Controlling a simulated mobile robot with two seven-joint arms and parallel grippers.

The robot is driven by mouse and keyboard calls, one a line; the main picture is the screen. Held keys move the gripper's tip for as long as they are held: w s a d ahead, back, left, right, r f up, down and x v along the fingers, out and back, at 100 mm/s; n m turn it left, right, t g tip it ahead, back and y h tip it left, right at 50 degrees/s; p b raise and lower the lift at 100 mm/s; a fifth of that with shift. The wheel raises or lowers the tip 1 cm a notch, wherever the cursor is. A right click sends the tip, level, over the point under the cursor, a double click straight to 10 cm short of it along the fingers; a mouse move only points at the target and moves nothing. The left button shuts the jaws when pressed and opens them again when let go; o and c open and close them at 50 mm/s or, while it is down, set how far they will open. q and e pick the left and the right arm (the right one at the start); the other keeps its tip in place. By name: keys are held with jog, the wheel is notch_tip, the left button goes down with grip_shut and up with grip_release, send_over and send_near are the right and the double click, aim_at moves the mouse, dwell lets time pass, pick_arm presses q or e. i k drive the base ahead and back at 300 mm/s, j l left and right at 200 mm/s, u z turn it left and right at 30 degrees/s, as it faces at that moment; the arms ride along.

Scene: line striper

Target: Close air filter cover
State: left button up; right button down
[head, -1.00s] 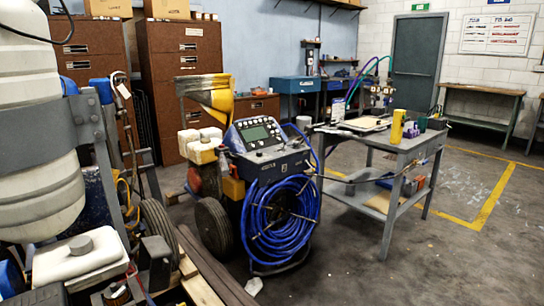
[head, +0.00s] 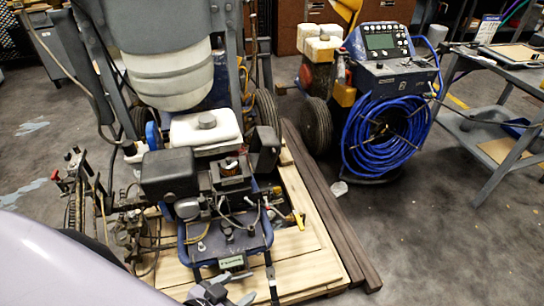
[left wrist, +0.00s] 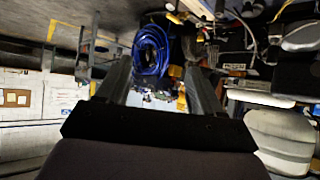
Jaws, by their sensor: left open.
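The line striper (head: 225,205) stands on a wooden pallet in the middle of the head view. Its engine has a white tank (head: 205,128), a black box (head: 168,174) on the left and a dark upright part (head: 265,150) on the right. I cannot tell for certain which black part is the air filter cover, or how far open it is. My left gripper (head: 222,291) is low in the head view, in front of the striper's blue frame and apart from the black parts. In the left wrist view its two fingers (left wrist: 158,75) are spread and empty. My right gripper is out of view.
Dark beams (head: 325,205) lie along the pallet's right side. A second machine with a coiled blue hose (head: 385,137) stands behind at the right, beside a grey metal table (head: 490,70). Hoses and levers (head: 85,200) stick out at the striper's left. The floor at front right is clear.

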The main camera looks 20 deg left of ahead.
aim_at(264, 147)
jog(key=i+j+u, duration=0.1)
jog(key=u, duration=0.4)
jog(key=i+u, duration=0.1)
jog(key=u, duration=0.35)
jog(key=i+u, duration=0.1)
jog(key=u, duration=0.4)
jog(key=i+u, duration=0.1)
jog(key=u, duration=0.35)
